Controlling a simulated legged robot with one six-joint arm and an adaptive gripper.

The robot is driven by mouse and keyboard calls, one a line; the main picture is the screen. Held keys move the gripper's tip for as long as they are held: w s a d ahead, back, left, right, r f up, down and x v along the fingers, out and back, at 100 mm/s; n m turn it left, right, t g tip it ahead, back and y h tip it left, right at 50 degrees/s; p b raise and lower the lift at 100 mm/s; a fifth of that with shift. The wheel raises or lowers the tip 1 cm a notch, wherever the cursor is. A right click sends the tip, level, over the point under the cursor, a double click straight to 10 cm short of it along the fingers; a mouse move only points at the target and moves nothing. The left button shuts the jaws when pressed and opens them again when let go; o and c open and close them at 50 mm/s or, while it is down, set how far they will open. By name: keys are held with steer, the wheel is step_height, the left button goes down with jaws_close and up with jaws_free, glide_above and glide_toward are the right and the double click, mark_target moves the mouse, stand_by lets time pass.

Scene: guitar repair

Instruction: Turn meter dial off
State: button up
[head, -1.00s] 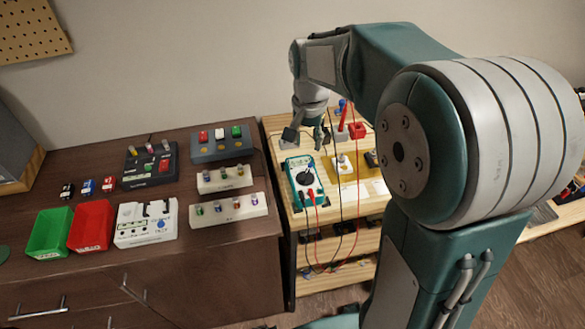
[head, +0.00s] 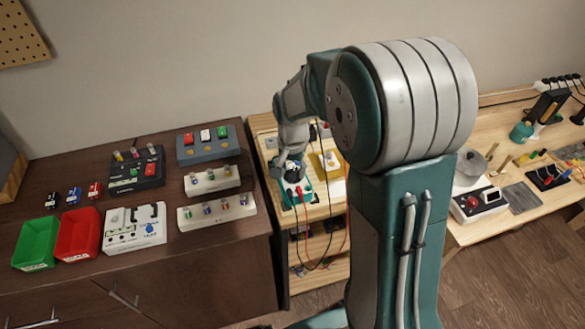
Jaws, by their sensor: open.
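The meter (head: 289,196), a teal and white multimeter, lies on the small wooden stand (head: 263,124) right of the dark cabinet. Red and black leads run from its lower end. My gripper (head: 289,173) is open and hangs directly over the meter's middle. It hides the dial, so I cannot see the dial's position or whether the fingers touch it.
Left of the stand, the dark cabinet top (head: 90,172) holds a green bin (head: 36,243), a red bin (head: 80,232) and several pedals and blocks. A yellow board (head: 327,165) lies right of the meter. Test leads hang over the stand's front.

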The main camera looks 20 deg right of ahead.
jaws_close()
steer(key=shift+n, duration=3.4)
jaws_free()
